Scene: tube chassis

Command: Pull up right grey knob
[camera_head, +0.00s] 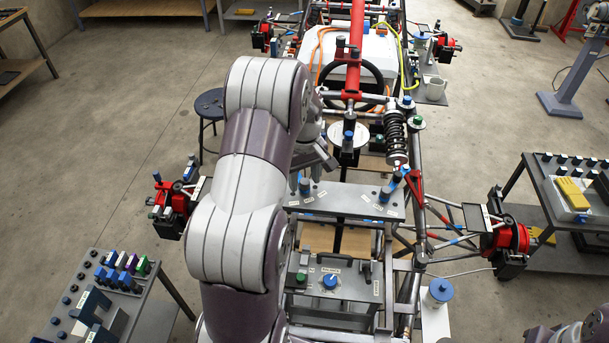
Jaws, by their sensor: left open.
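A grey control panel (340,295) sits low in the middle of the tube chassis. It carries a blue dial (330,282), a green knob (301,278) at its left and small grey parts at its back corners. The right grey part (367,273) stands upright at the panel's right side, and the left one (304,257) is near my arm. My left gripper (314,172) is open and points down above the grey plate (350,201), farther back than the panel. It is partly hidden behind my left arm. My right gripper is not in view.
Blue knobs stand on the plate, including one at its right (385,195). A steering wheel (352,85) and a coil spring (395,138) are behind. Chassis tubes rise on the right. A cart with knobs (95,300) is at lower left.

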